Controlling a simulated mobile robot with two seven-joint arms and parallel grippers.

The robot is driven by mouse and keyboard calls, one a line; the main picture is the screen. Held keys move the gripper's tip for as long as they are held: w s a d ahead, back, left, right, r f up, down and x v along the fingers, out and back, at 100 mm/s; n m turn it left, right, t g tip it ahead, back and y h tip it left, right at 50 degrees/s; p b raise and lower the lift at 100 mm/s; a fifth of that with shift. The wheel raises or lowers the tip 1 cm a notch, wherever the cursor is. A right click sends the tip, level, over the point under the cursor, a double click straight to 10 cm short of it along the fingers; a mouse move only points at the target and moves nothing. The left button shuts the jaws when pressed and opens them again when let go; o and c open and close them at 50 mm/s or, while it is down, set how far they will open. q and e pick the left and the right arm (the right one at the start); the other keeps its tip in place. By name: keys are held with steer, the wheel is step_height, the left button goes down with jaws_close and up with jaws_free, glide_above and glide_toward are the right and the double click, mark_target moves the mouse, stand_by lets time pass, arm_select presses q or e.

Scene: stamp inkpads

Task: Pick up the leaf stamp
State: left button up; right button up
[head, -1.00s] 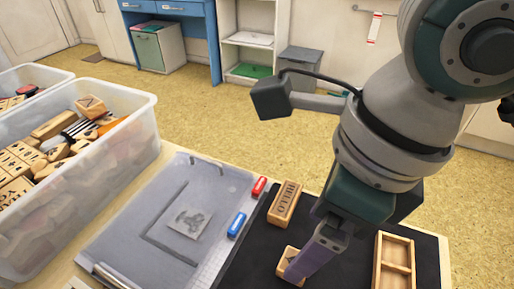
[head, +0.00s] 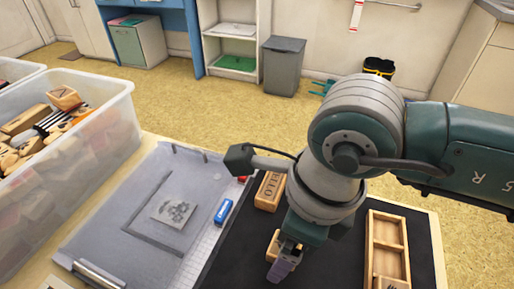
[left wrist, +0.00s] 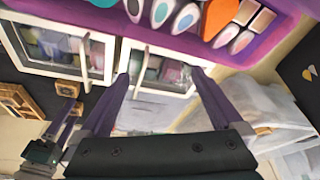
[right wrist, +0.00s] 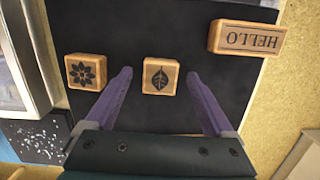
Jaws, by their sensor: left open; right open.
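The leaf stamp (right wrist: 161,77) is a small light-wood block with a dark leaf on its top face, lying on a dark mat (right wrist: 130,30). In the right wrist view it lies between and slightly beyond the fingertips of my open right gripper (right wrist: 158,74), with gaps on both sides. In the head view my right gripper (head: 283,264) points down by a small wooden stamp (head: 272,245), apparently this one, and partly hides it. My left gripper (left wrist: 160,76) is open and empty, well away, in the left wrist view.
A flower stamp (right wrist: 86,71) lies left of the leaf stamp, and a HELLO stamp (right wrist: 246,38) lies to its upper right. A wooden tray (head: 387,213) is on the mat's right. A clipboard (head: 130,240) and a blue inkpad (head: 223,211) are left. A clear bin (head: 100,150) stands farther left.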

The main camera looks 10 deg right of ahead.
steer(key=shift+c, duration=0.3)
jaws_close()
stand_by(0.3)
arm_select(q)
steer(key=shift+r, duration=0.2)
arm_select(e)
steer(key=shift+r, duration=0.6)
arm_select(q)
step_height(320, 180, up, 3)
steer(key=p, duration=0.3)
steer(key=shift+f, duration=0.1)
arm_select(e)
step_height(320, 180, up, 19)
